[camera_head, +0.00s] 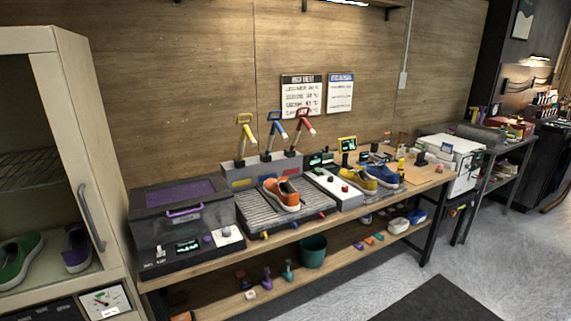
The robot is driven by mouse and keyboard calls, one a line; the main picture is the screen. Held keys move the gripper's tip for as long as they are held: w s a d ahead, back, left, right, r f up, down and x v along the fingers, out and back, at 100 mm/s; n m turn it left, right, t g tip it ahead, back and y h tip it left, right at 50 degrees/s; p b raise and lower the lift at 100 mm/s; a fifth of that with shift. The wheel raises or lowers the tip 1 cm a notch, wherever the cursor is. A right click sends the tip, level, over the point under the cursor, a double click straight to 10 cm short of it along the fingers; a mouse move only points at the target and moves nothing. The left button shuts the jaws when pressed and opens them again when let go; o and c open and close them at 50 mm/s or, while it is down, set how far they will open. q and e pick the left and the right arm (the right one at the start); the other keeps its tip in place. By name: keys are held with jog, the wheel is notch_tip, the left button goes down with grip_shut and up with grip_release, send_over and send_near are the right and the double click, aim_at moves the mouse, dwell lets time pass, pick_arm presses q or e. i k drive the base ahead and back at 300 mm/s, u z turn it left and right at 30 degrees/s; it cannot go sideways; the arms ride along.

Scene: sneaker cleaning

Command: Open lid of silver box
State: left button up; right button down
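A grey box (155,230) with a purple window (180,193) in its top and a purple handle (185,211) stands at the left end of the workbench. Its lid looks closed, and its front carries a small green display and knobs. A pale whitish box (455,155) stands at the far right of the bench, partly hidden by small items. I cannot tell from colour alone which of these is the silver box. Neither of my grippers is in view.
The wooden workbench (400,200) also holds an orange shoe (283,194) on a ribbed grey tray, plus yellow and blue shoes. A pale cabinet (75,120) stands at left with shoes inside. A green bin (313,251) is on the lower shelf.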

aim_at(155, 197)
jog(key=z, duration=0.4)
jog(key=i, duration=0.8)
jog(key=u, duration=1.45)
